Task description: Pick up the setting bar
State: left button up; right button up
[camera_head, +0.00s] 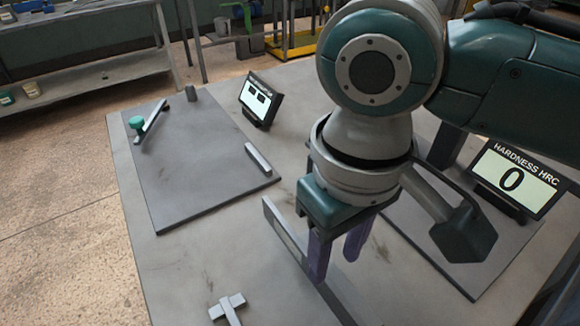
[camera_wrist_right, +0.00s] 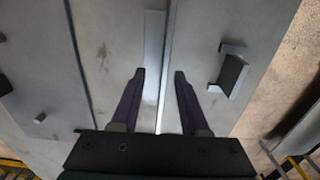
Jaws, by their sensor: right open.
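A long, flat grey bar (camera_head: 284,235), which I take for the setting bar, lies on the table below my right gripper (camera_head: 334,268) in the head view. The gripper hides part of it. My right gripper is open, its two purple fingers apart and pointing down. In the right wrist view a pale strip (camera_wrist_right: 153,45), apparently the same bar, runs lengthwise through the gap between the open fingertips (camera_wrist_right: 159,71). The frames do not show contact; I cannot tell the height of the fingertips over it. My left gripper is not in view.
A dark plate (camera_head: 195,190) on the left carries a green-knobbed lever (camera_head: 137,123) and a small bar (camera_head: 258,158). A small screen (camera_head: 261,100) stands behind. A T-shaped piece (camera_head: 229,308) lies at the front. The hardness display (camera_head: 513,180) reads 0 at right.

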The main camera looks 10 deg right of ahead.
aim_at(331, 274)
jog(key=f, duration=0.3)
jog(key=f+b, duration=0.1)
jog(key=f, duration=0.1)
jog(key=shift+a, duration=0.4)
jog(key=shift+r, duration=0.1)
grip_shut()
dwell(0.9)
